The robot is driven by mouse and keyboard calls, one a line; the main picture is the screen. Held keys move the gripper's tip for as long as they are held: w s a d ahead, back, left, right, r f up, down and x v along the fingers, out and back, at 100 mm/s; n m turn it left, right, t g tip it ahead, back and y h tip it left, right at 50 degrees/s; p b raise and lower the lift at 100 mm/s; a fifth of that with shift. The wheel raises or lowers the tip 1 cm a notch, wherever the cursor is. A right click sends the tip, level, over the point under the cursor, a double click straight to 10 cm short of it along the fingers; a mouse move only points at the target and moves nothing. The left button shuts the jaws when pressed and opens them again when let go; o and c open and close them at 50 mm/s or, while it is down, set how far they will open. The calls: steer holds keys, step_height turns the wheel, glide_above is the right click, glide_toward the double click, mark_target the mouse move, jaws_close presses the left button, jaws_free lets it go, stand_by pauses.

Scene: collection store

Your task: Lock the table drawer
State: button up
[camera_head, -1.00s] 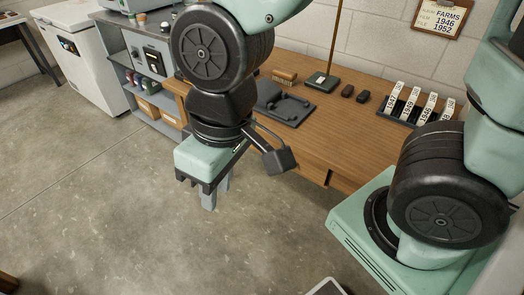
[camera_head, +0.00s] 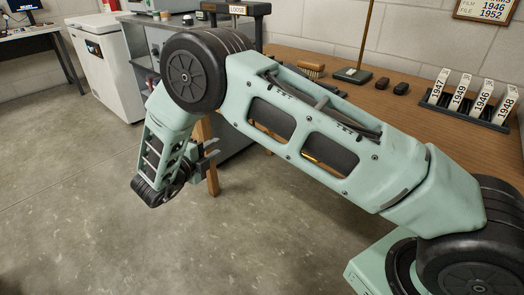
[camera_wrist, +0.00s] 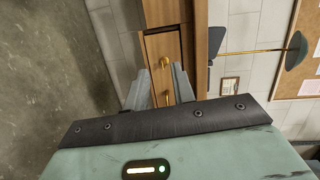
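The wooden table (camera_head: 420,100) fills the right side of the head view, with my arm across its front. In the wrist view, the drawer front (camera_wrist: 156,48) shows sideways as a light wood panel with dark gaps along its edges. A round brass-coloured knob (camera_wrist: 165,62) is on it. A small pale fitting lower on the panel is too small to identify. My gripper (camera_wrist: 160,84) is open, its two grey fingers apart with the drawer front seen between them. I see nothing held. In the head view my gripper (camera_head: 208,157) is low at the table's left end.
A label holder with several year tags (camera_head: 468,102) stands at the table's right. A brush (camera_head: 311,70) and two small dark objects lie at the back. A white chest freezer (camera_head: 105,65) is at the left. The concrete floor (camera_head: 70,190) is clear.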

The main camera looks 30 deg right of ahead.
step_height(320, 180, down, 3)
steer(key=s+d+m+g+h, duration=0.2)
steer(key=s+m+g+h, duration=0.1)
steer(key=b+x, duration=0.2)
steer(key=x, duration=1.5)
steer(key=shift+w, duration=0.45)
jaws_close()
